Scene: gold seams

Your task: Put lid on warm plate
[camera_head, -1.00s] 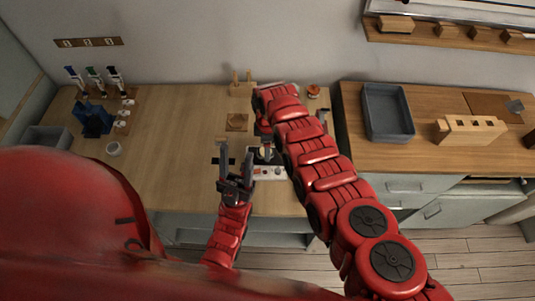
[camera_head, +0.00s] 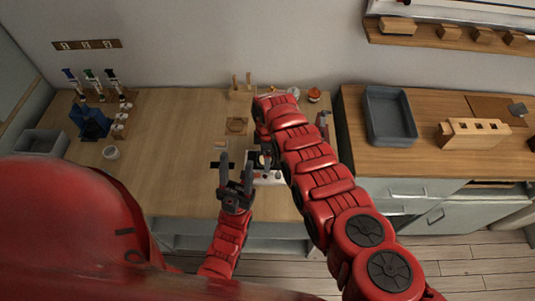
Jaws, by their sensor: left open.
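A white device with a dark top, which looks like the warm plate (camera_head: 279,181), sits near the front edge of the wooden table. My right arm and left gripper partly cover it. My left gripper (camera_head: 236,166) is open, its two fingers pointing away from me, just left of the white device. Nothing shows between its fingers. My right gripper (camera_head: 264,148) is mostly hidden by its own red arm, over or near the device, and its jaws cannot be made out. I cannot clearly identify a lid; a small pale round piece shows near the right gripper.
A wooden square holder (camera_head: 237,125) and a pegged wooden stand (camera_head: 241,88) are behind. An orange-topped jar (camera_head: 314,95) stands at the back right. A grey tray (camera_head: 390,115) lies on the right counter. The table's left-middle is clear.

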